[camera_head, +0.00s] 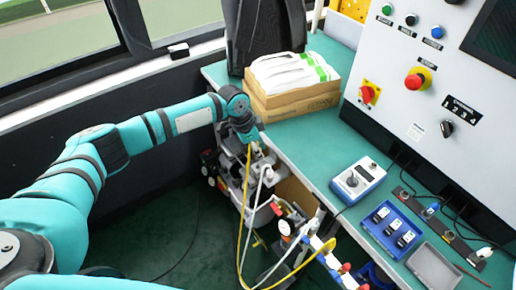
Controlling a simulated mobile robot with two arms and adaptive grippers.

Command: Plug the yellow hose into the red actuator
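The yellow hose (241,222) hangs in a long loop beside the table. Its upper end is at my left gripper (252,147), and its lower part curves right toward a yellow fitting near the table's front edge. My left gripper is small and partly hidden by the wrist, so I cannot tell whether its fingers are shut on the hose. Valve equipment (232,178) stands below the gripper, against the table's side. Small red parts show on it, but I cannot tell which is the red actuator. My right gripper is not in view.
A white hose (257,195) hangs close to the yellow one. The green table (312,138) carries a cardboard box (295,103), a grey-blue device (357,180), a blue tray (367,222) and a grey tray (433,270). A control panel (430,60) rises behind. Dark floor lies open at lower left.

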